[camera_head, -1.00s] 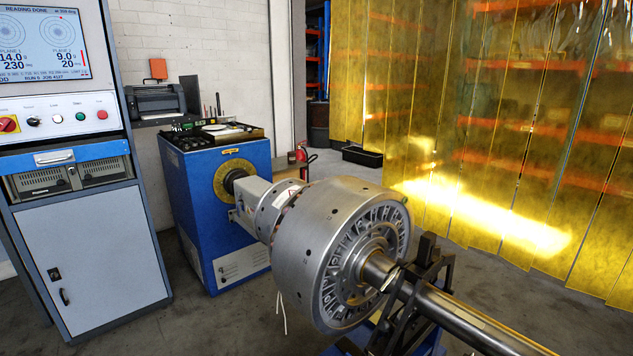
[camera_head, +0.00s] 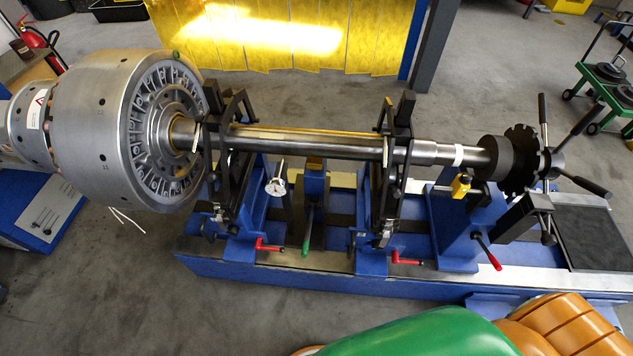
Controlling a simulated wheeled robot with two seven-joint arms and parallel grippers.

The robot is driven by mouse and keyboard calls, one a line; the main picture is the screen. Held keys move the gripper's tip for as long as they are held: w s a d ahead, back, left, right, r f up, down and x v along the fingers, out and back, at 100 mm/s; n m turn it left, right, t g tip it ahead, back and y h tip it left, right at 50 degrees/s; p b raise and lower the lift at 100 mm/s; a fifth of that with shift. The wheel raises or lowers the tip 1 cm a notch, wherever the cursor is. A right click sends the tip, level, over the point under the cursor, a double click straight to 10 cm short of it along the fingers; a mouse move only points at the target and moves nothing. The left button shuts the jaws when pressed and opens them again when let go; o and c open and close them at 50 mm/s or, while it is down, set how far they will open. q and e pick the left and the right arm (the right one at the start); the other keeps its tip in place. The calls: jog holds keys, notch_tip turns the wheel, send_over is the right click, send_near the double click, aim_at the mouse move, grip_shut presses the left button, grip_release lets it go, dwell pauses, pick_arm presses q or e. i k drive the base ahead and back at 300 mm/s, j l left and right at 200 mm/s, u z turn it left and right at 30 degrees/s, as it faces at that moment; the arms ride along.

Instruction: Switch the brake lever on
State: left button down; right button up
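The long rotor shaft (camera_head: 320,143) lies across a blue balancing bench (camera_head: 330,285) in the head view. On the bench's front, a lever with a red grip (camera_head: 488,252) slants down to the right below the right-hand blue stand. A green-tipped lever (camera_head: 306,243) hangs near the middle. Two small red-handled cranks (camera_head: 270,246) (camera_head: 405,261) stick out at the front. No label shows which of these is the brake lever, and I cannot tell its on or off position. Neither of my grippers is in view.
The big grey rotor drum (camera_head: 95,130) is at the left. At the right are a toothed disc (camera_head: 522,160) and long black spoke handles (camera_head: 583,187). A dial gauge (camera_head: 275,187) stands under the shaft. A green cart (camera_head: 605,85) is at the far right. Floor left of the bench front is clear.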

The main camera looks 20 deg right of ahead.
aim_at(473, 235)
jog(key=z, duration=2.2)
